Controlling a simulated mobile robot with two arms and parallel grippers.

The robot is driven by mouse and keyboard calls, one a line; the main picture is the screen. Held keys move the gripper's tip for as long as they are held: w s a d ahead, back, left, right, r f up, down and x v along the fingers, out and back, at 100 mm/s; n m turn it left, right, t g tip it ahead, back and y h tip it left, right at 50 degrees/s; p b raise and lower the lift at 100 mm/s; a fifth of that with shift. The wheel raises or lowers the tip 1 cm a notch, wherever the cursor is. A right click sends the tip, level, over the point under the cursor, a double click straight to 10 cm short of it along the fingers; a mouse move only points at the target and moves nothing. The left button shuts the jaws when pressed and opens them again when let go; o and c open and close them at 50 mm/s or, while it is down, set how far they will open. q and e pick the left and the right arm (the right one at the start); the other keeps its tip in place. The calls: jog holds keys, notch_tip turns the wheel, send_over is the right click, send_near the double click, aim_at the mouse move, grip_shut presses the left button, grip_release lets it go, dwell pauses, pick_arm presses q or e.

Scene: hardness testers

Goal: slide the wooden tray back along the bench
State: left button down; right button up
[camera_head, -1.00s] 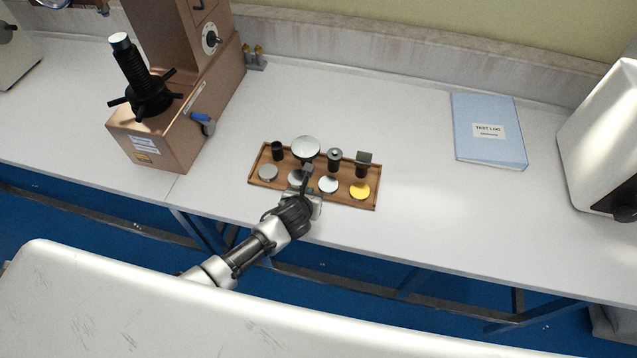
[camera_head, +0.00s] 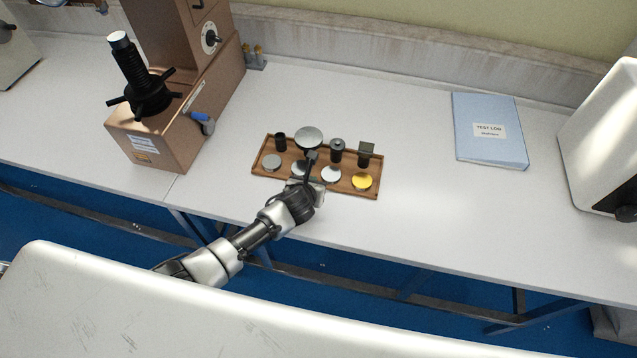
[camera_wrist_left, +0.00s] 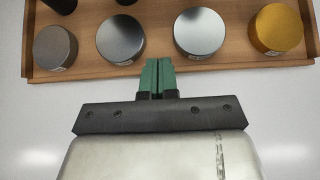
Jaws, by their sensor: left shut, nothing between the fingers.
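The wooden tray (camera_head: 345,184) lies flat on the bench, near its front edge, and carries metal discs, dark cylindrical parts and a yellow disc (camera_head: 362,181). My left gripper (camera_head: 312,158) reaches in from the front and hides part of the tray's near side. In the left wrist view its green fingertips (camera_wrist_left: 157,76) are together and empty, at the middle of the tray's front rim (camera_wrist_left: 100,72). They look to be against the rim, though exact contact is hard to tell. My right gripper is in neither view.
A copper-coloured hardness tester (camera_head: 160,142) stands left of the tray. A blue test log book (camera_head: 488,145) lies to the right, and a white machine (camera_head: 605,140) stands at far right. The bench (camera_head: 350,110) behind the tray is clear up to the back ledge.

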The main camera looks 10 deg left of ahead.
aim_at(322, 150)
pick_arm(q)
jog(key=shift+w+b, duration=0.65)
jog(key=shift+w, duration=1.8)
jog(key=shift+w+d+f+b, duration=0.1)
jog(key=shift+w+b, duration=0.95)
jog(key=shift+w, duration=0.6)
jog(key=shift+w+f+b, duration=0.1)
jog(key=shift+w+b, duration=0.9)
jog(key=shift+w, duration=0.6)
